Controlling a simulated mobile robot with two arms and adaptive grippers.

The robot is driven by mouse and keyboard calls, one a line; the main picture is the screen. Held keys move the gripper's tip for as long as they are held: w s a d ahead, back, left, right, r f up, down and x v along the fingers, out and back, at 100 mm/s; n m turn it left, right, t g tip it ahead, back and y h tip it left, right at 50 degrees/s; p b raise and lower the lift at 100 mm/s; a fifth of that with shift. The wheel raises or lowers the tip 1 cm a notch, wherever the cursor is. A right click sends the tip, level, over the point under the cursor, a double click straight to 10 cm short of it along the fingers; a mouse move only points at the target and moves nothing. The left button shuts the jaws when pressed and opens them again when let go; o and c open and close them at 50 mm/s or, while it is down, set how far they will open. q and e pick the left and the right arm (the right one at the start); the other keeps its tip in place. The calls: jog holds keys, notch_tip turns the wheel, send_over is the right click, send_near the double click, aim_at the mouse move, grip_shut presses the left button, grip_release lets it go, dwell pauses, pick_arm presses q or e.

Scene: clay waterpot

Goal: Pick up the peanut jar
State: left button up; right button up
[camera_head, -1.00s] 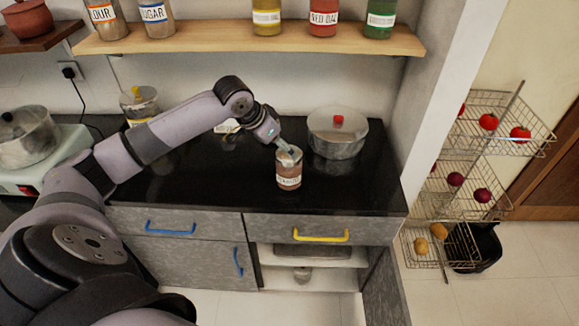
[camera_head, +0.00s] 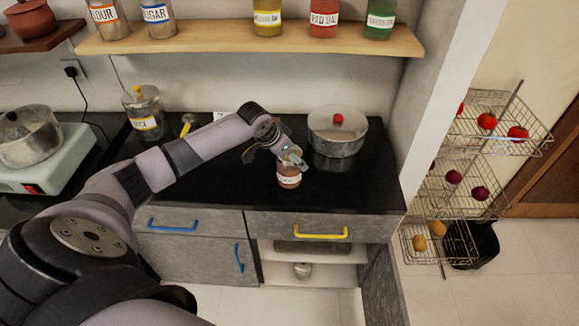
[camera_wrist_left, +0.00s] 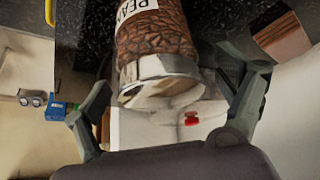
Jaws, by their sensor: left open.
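The peanut jar (camera_head: 289,178) stands upright on the black counter, near its front edge. It is a clear jar of brown nuts with a white label; part of the label, "PEAN", reads in the left wrist view, where the jar (camera_wrist_left: 155,40) shows with its shiny metal lid towards me. My left gripper (camera_head: 292,158) is at the top of the jar in the head view. In the left wrist view my left gripper (camera_wrist_left: 170,108) has its fingers spread apart, with the lid between and slightly beyond them. Whether a finger touches the lid cannot be told. My right gripper does not show.
A steel pot (camera_head: 337,132) with a red knob stands just behind and right of the jar. A yellow-labelled jar (camera_head: 146,115) stands at the counter's left. A wooden shelf (camera_head: 240,42) with jars hangs above. Wire racks (camera_head: 470,180) stand at the right.

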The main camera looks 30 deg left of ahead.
pick_arm(q)
jog(key=shift+c, duration=0.2)
jog(key=c, duration=1.2)
jog(key=shift+r, duration=0.1)
jog(key=c, duration=0.8)
